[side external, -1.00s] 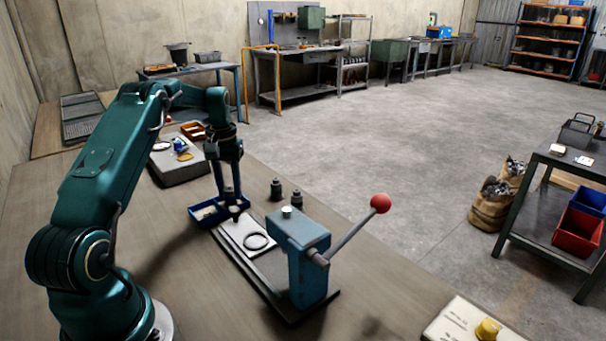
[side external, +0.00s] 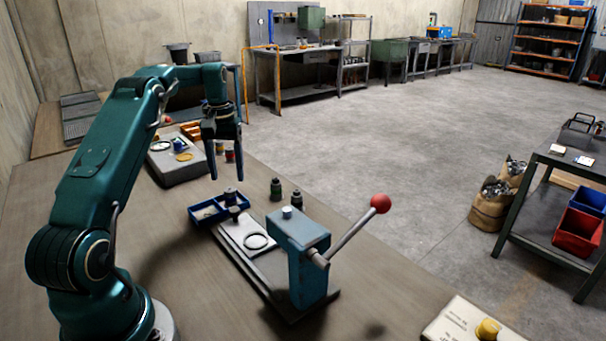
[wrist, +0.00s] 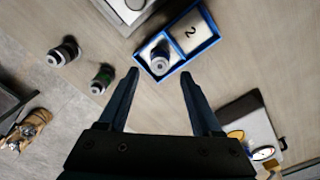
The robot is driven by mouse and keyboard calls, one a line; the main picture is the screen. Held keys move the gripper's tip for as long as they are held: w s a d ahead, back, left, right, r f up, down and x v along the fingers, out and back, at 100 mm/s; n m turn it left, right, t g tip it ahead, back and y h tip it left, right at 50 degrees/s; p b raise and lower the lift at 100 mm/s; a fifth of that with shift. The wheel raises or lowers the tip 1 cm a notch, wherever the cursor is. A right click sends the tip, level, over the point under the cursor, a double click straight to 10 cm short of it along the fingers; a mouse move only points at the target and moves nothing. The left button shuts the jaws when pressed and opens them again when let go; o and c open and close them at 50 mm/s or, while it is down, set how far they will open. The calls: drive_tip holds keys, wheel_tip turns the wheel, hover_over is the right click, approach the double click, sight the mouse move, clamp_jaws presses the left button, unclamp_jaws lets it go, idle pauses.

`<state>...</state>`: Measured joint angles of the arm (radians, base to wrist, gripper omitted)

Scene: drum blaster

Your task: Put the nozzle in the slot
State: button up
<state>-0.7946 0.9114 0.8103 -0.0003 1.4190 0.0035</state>
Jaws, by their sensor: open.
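The nozzle (side external: 231,196), a dark cylinder with a pale ring on top, stands in a compartment of the blue tray (side external: 192,217). In the wrist view the nozzle (wrist: 160,61) sits in the left compartment of the tray (wrist: 216,29). The other compartment, marked "2", is empty. My gripper (side external: 226,175) is open and empty, above the tray and apart from the nozzle. In the wrist view, the open fingers (wrist: 160,76) point toward the tray, with the nozzle seen between their tips.
A blue press (side external: 308,262) with a red-knobbed lever stands on a base plate right of the tray. Two dark bottle-like parts (side external: 276,188) (side external: 297,199) stand behind it. A grey box (side external: 178,168) lies behind the tray. The bench's front left is clear.

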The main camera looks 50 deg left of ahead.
drive_tip(key=shift+d+r, duration=0.1)
drive_tip(key=shift+r, duration=1.25)
drive_tip(key=s+d+r+m+t+y, duration=0.1)
drive_tip(key=d+r+m, duration=0.1)
drive_tip(key=d+r, duration=0.45)
drive_tip(key=d+r+m+t, duration=0.2)
drive_tip(key=d+r, duration=0.1)
drive_tip(key=d, duration=0.7)
drive_tip(key=s+d+f+m+t+h, duration=0.1)
drive_tip(key=s+d+f+m, duration=0.3)
drive_tip(key=s+d, duration=0.8)
drive_tip(key=shift+s+d+m+t, duration=0.15)
drive_tip(key=shift+s+m+t, duration=0.35)
drive_tip(key=shift+s+t, duration=0.25)
drive_tip(key=shift+w, duration=0.1)
